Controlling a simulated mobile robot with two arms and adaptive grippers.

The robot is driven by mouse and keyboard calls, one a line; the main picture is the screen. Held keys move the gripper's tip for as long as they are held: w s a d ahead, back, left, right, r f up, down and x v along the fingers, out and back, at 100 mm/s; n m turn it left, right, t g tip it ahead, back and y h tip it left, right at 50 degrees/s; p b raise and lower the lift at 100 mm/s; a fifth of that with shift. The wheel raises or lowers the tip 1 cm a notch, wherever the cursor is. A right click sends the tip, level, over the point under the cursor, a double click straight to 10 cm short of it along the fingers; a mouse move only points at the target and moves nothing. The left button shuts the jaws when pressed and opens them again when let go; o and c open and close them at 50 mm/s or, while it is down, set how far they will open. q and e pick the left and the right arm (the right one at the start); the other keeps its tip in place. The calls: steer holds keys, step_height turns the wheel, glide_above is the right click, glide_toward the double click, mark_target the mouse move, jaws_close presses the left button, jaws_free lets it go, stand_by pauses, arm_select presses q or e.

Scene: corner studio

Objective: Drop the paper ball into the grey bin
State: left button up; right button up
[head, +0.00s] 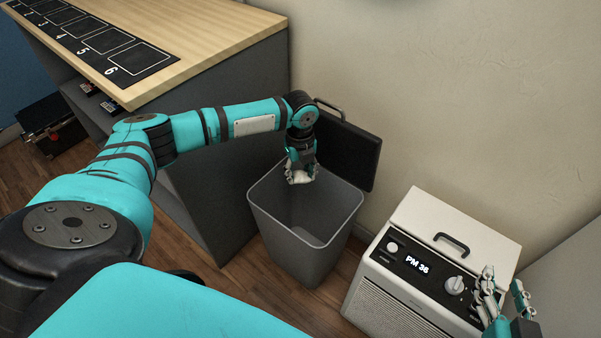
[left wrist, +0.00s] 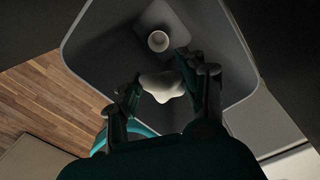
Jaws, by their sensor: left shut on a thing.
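The paper ball (head: 299,178) is white and crumpled. My left gripper (head: 300,170) is shut on it and holds it over the grey bin (head: 262,215), near the bin's back rim. In the left wrist view the paper ball (left wrist: 163,86) sits between the fingertips, with the bin's inside (left wrist: 110,45) beyond it. The bin stands upright on the floor, open at the top. My right gripper (head: 503,290) is open and empty, in front of the white appliance at the lower right.
A small white cup-like thing (left wrist: 158,41) lies inside the bin. A dark case with a handle (head: 348,152) stands behind the bin. A grey cabinet with a wooden top (head: 215,40) is to the left. A white appliance (head: 420,270) reading "PM 36" is to the right.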

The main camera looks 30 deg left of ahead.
mark_target(300, 171)
arm_select(q)
steer(key=o, duration=0.8)
steer(key=shift+c, duration=0.2)
steer(key=shift+r, duration=0.1)
step_height(300, 171, up, 12)
stand_by(0.4)
